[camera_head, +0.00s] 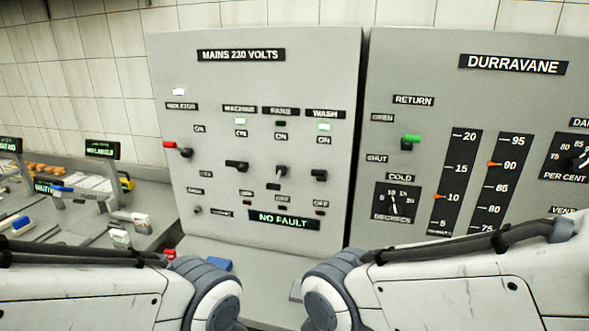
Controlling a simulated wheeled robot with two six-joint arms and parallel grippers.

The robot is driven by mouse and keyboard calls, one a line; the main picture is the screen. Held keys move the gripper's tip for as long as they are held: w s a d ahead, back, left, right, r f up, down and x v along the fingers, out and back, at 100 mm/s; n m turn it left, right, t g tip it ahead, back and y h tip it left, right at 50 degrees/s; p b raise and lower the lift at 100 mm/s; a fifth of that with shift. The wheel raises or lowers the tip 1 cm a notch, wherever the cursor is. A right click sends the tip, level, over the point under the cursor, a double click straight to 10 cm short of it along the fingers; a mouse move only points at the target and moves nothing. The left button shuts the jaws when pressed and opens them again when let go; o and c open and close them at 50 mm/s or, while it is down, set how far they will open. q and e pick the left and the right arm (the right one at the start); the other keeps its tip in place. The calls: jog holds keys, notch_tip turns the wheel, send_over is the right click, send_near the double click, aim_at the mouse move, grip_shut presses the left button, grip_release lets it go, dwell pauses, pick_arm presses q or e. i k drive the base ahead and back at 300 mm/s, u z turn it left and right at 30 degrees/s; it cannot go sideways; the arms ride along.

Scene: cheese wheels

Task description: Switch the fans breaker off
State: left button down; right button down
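The grey panel marked MAINS 230 VOLTS (241,55) stands upright in front of me. The fans breaker (281,172) is a small dark lever under the FANS label (280,111), between the machine breaker (237,166) and the wash breaker (319,176). The lamp above the fans breaker looks dark, while the machine lamp (241,133) and wash lamp (324,127) are lit green. The fans lever looks different from its neighbours, but its exact position is too small to tell. My two arms cross the bottom of the view; neither gripper shows.
A red-handled isolator (176,147) is left of the breakers. A NO FAULT display (283,220) glows below them. A DURRAVANE panel (513,64) with a green-handled lever (411,139) adjoins on the right. A cluttered bench lies left. The space before the breakers looks clear.

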aim_at(276, 181)
jog(key=u, duration=0.1)
jog(key=i, duration=0.95)
jog(key=u, duration=0.4)
